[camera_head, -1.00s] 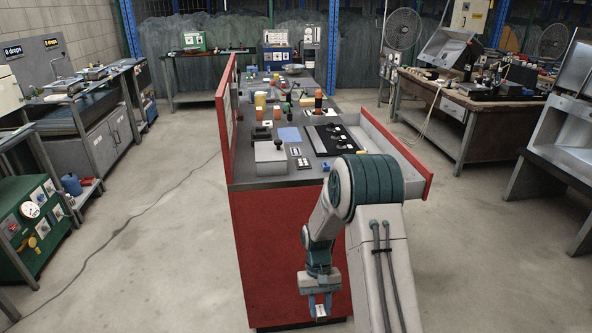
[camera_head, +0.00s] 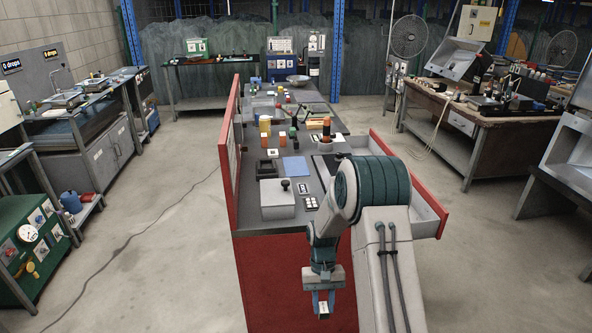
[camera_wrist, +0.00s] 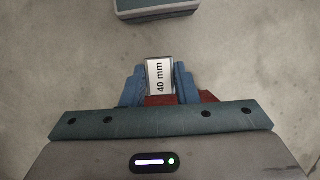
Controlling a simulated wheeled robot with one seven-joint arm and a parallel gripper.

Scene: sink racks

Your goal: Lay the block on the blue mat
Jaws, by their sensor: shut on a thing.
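My gripper (camera_head: 323,303) hangs low in front of the red end of the counter, away from the counter top. It is shut on a small block with a white face. In the wrist view the block (camera_wrist: 160,77) reads "40 mm" and sits between the two blue fingers (camera_wrist: 160,88). The blue mat (camera_head: 295,166) lies flat on the counter top, beyond and above my gripper in the head view. No object shows on it. The wrist view does not show the mat.
A light grey box with a black knob (camera_head: 277,199) stands on the counter's near left. A dark tray (camera_head: 266,169) lies left of the mat. Orange and green pieces stand behind it. Red side panels (camera_head: 232,160) edge the counter. My arm covers its right front.

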